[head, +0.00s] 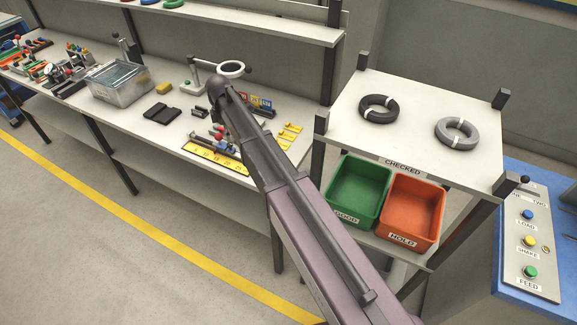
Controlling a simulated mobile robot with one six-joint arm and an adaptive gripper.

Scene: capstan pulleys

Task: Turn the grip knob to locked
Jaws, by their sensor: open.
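I cannot make out for sure which part is the grip knob. A small fixture with a red top (219,128) stands by the yellow numbered strip (205,152) on the long bench, partly behind my arm. Several devices with coloured knobs (62,68) stand at the bench's left end, too small to read any marking. A stand with a pale ring (231,69) is just behind my arm's bend. My arm crosses the middle of the view from the lower right; my gripper is hidden behind it.
A button panel (511,270) is at far right. The left floor is clear.

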